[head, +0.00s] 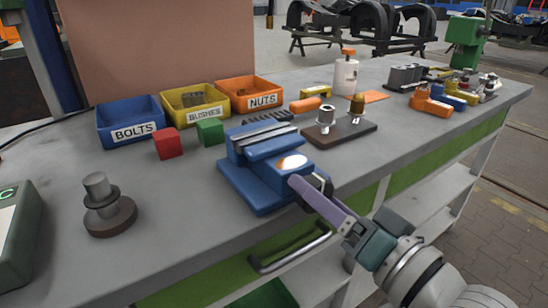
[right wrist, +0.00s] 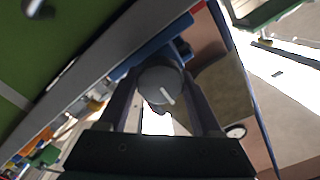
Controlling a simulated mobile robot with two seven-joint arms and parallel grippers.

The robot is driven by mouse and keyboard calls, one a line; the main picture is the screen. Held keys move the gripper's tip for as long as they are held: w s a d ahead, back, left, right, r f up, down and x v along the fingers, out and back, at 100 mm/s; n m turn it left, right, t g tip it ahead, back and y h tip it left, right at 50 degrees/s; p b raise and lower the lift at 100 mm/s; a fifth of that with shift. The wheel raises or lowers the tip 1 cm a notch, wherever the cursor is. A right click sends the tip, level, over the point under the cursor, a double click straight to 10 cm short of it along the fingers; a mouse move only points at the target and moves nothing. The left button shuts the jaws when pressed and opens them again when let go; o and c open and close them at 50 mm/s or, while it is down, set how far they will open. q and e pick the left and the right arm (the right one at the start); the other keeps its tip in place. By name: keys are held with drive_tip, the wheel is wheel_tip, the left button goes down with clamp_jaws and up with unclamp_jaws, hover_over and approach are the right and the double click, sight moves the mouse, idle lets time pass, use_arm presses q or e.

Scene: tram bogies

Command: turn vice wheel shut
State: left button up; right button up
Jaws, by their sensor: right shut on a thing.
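The blue vice (head: 262,190) stands at the front edge of the grey workbench, its jaws (head: 262,135) toward the back; how wide their gap is I cannot tell. Its dark round wheel faces the front and is mostly hidden in the head view behind my right gripper (head: 312,190). In the right wrist view the wheel (right wrist: 158,88) is a grey disc with a white mark. It sits between the two fingers of my right gripper (right wrist: 163,82), which is shut on it. My left gripper is not in view.
Blue, yellow and orange bins (head: 130,136) stand behind the vice, with a red block (head: 167,144) and a green block (head: 210,132) before them. A brown fixture board (head: 340,133) lies right of the vice. A drawer handle (head: 290,252) juts out below the bench edge.

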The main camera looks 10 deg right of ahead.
drive_tip(key=m, duration=0.3)
drive_tip(key=shift+m+b, duration=0.3)
drive_tip(key=shift+b, duration=0.05)
drive_tip(key=m+b, duration=0.1)
drive_tip(key=m, duration=0.3)
drive_tip(key=shift+f+m, duration=0.1)
drive_tip(key=shift+m, duration=0.2)
drive_tip(key=m+b, duration=0.1)
drive_tip(key=m, duration=0.2)
drive_tip(key=shift+m+b, duration=0.3)
drive_tip(key=shift+b, duration=0.1)
drive_tip(key=m+b, duration=0.2)
drive_tip(key=m, duration=0.2)
drive_tip(key=shift+m, duration=0.3)
drive_tip(key=m+b, duration=0.2)
drive_tip(key=m, duration=0.2)
drive_tip(key=shift+m, duration=0.3)
drive_tip(key=m+b, duration=0.1)
drive_tip(key=m, duration=0.2)
drive_tip(key=shift+m, duration=0.3)
drive_tip(key=m, duration=0.2)
drive_tip(key=shift+m, duration=1.4)
drive_tip(key=shift+m, duration=0.8)
